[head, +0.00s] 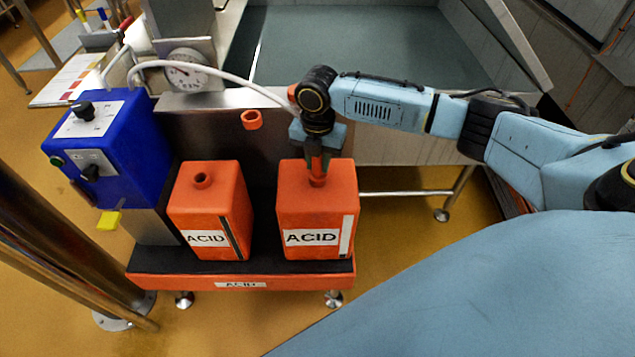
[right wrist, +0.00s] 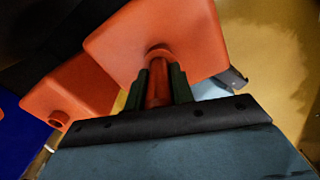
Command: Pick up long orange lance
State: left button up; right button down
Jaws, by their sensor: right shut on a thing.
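The orange lance (right wrist: 158,82) shows in the right wrist view as an upright orange rod between my fingers, at the round opening of an orange can. My right gripper (head: 318,165) is shut on it, pointing down over the neck of the right ACID can (head: 310,215). That can also shows in the right wrist view (right wrist: 150,28). The lance's lower part is hidden; I cannot tell how deep it sits in the can. A small orange piece (head: 292,92) shows beside my wrist, at the end of the white hose. My left gripper is not in view.
The left ACID can (head: 205,215) stands beside it with an open neck, both on an orange tray (head: 160,281). An orange ring (head: 252,120) sticks out behind. A blue pump box (head: 105,150) stands left. The white hose (head: 225,75) arches from the left to my wrist.

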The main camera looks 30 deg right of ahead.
jog(key=shift+r, duration=0.1)
